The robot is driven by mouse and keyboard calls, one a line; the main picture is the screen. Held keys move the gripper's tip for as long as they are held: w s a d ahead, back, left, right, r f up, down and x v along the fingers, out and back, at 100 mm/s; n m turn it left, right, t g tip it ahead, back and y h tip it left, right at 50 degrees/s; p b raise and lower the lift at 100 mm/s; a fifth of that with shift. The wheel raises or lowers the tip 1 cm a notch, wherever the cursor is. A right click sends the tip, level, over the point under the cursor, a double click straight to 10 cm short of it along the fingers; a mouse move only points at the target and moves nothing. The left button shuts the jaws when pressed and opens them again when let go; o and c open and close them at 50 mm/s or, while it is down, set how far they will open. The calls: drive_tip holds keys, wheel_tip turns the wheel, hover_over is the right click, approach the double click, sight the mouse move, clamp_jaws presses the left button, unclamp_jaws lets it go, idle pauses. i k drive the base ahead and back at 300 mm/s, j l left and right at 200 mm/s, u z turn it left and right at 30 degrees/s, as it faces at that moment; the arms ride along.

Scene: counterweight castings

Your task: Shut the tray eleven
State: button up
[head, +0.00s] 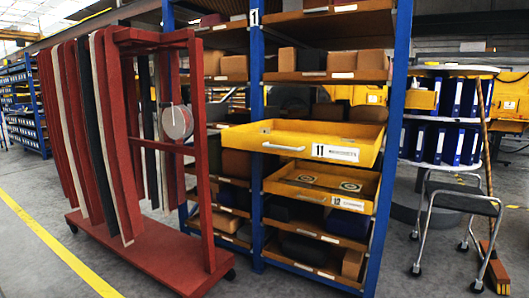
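Tray eleven (358,153) is a yellow tray with the label 11 on its front and a pale bar handle on the left part of that front. It stands pulled out from the blue-posted shelf rack, towards me. A small item (265,128) shows inside it near the back left. Below it, the yellow tray labelled 12 (305,194) also sticks out a little, with round dark-and-light marks inside. My gripper is not in view.
A red wheeled rack (209,200) with hanging red, black and pale strips stands close left of the trays. A yellow line (60,250) crosses the floor at the left.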

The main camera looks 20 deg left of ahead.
sight(313, 140)
drive_tip(key=u, duration=0.95)
